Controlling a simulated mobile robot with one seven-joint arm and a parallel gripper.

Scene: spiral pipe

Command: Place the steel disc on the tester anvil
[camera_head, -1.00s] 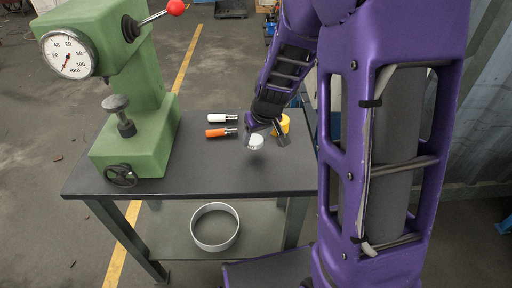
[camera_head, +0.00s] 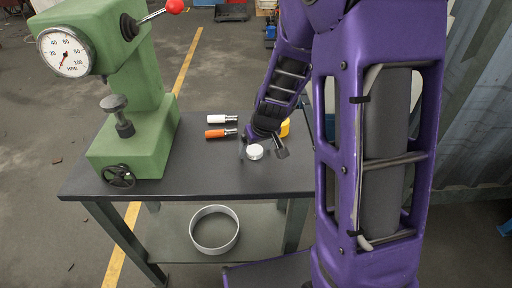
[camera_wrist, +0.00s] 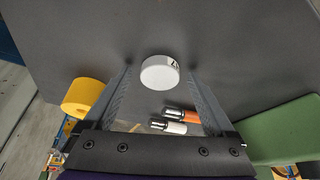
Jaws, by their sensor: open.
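The steel disc (camera_head: 255,152) is a small pale, short cylinder on the dark table top. In the wrist view the disc (camera_wrist: 160,73) lies ahead, between the lines of my two fingers, with a dark mark on its rim. My gripper (camera_head: 264,149) is open around or just above the disc; I cannot tell whether a finger touches it. The green hardness tester (camera_head: 140,100) stands at the table's left, with a dial at its upper left. Its anvil (camera_head: 113,103) is a round grey mushroom-shaped top on a dark screw, clear of anything on it.
An orange-handled tool (camera_head: 216,133) and a white-handled tool (camera_head: 217,119) lie between tester and gripper. A yellow cylinder (camera_wrist: 88,97) stands beside my gripper. The table's front middle is bare.

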